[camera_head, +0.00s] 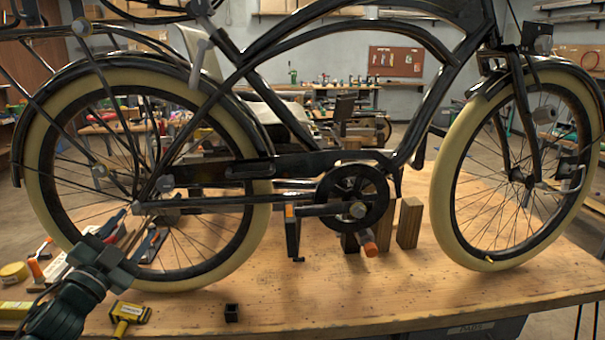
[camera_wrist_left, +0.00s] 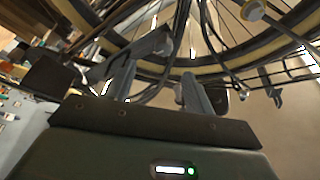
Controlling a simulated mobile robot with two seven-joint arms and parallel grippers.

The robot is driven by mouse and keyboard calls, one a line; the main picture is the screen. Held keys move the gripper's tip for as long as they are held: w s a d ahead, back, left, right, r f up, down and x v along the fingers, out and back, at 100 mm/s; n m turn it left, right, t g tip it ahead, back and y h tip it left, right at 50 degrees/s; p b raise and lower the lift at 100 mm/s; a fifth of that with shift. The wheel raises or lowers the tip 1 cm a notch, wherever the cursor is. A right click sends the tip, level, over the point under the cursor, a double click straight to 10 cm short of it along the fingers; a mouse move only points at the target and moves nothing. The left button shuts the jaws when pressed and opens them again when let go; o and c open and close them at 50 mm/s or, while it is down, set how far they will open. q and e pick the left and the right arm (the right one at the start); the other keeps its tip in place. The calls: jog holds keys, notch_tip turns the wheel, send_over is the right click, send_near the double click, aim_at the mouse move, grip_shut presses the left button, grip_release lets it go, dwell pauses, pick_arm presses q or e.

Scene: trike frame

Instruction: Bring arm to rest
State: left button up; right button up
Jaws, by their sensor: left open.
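The black trike frame (camera_head: 290,163) stands upright on the wooden workbench, with a cream-tyred rear wheel (camera_head: 258,207) at left and a front wheel (camera_head: 441,205) at right. My left gripper (camera_head: 112,258) comes in from the lower left, in front of the lower left part of the rear wheel. It is open, with nothing visible between its fingers. In the left wrist view the two grey fingers (camera_wrist_left: 165,80) stand apart, with a cream tyre (camera_wrist_left: 270,48) and spokes beyond them. Whether the gripper touches the wheel cannot be told. My right gripper is not in view.
The workbench (camera_head: 390,290) is clear at its front middle. A yellow tool (camera_head: 128,313) and a small black block (camera_head: 231,313) lie near its front edge. Several hand tools lie at left. Wooden blocks (camera_head: 409,223) stand behind the crank (camera_head: 352,200).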

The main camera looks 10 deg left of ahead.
pick_arm(q)
jog(key=s+d+f+n+g, duration=0.1)
jog(key=s+d+f+g, duration=0.2)
jog(key=f, duration=0.5)
jog(key=s+d+f+n+g, duration=0.1)
jog(key=s+d+f+n, duration=0.15)
jog(key=d+f, duration=0.4)
jog(key=s+d+f+n+g, duration=0.1)
jog(key=s+d+f+g, duration=0.2)
jog(key=f, duration=0.6)
jog(key=s+d+f+n+g+h, duration=0.2)
jog(key=s+d+f+g, duration=0.1)
jog(key=s+d+f, duration=0.7)
jog(key=s+d, duration=0.3)
jog(key=s, duration=0.1)
jog(key=shift+s+f+n+g, duration=0.15)
jog(key=shift+s+n+g, duration=0.1)
jog(key=shift+n+g, duration=0.1)
jog(key=shift+d, duration=0.1)
